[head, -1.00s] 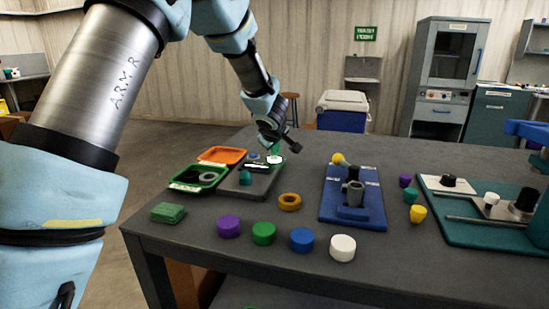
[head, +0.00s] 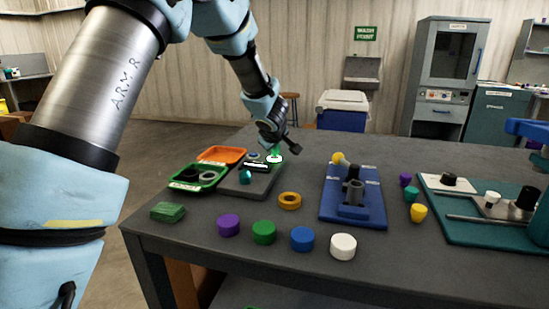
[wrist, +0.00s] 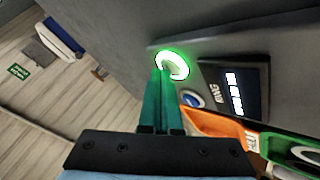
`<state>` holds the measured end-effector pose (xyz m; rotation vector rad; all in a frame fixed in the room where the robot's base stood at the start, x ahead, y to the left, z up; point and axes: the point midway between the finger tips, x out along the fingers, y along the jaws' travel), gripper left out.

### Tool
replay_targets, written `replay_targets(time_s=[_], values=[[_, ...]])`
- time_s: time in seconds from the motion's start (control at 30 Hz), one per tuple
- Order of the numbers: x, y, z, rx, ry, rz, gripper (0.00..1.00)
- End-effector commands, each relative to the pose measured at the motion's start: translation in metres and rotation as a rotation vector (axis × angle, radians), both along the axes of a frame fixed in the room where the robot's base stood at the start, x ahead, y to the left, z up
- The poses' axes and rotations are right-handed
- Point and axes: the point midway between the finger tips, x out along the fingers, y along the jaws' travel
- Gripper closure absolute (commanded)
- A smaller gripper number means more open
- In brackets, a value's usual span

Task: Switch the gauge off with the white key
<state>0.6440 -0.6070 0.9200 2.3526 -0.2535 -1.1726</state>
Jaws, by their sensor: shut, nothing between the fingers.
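The white key (wrist: 171,66) is a round white button in a glowing green ring, and it shows on the grey gauge plate in the head view (head: 275,159). The gauge display (wrist: 234,94) is dark with lit white characters, beside the key. A blue round button (wrist: 191,100) sits between them. My gripper (wrist: 163,75) has green fingers, shut together and empty. Its tips are right at the key's near edge in the wrist view and above it in the head view (head: 276,151). I cannot tell whether they touch it.
A green tray (head: 199,177) and an orange tray (head: 221,155) lie left of the gauge. A teal knob (head: 246,177) stands on the plate's near part. An orange ring (head: 290,201), several coloured discs and a blue fixture (head: 367,207) are nearer and to the right.

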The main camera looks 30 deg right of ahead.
Motion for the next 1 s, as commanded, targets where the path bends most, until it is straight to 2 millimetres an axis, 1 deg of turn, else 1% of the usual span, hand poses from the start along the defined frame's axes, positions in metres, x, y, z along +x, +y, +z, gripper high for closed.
replay_targets(time_s=[0.03, 0.33, 0.67, 1.0], values=[[0.0000, 0.0001, -0.0024, 0.001, 0.000, -0.001, 1.00], [-0.0002, 0.0001, -0.0024, 0.001, 0.001, -0.001, 1.00], [-0.0004, 0.0001, 0.0071, 0.001, 0.001, -0.001, 1.00], [-0.0003, 0.0000, 0.0073, 0.001, 0.000, -0.001, 1.00]])
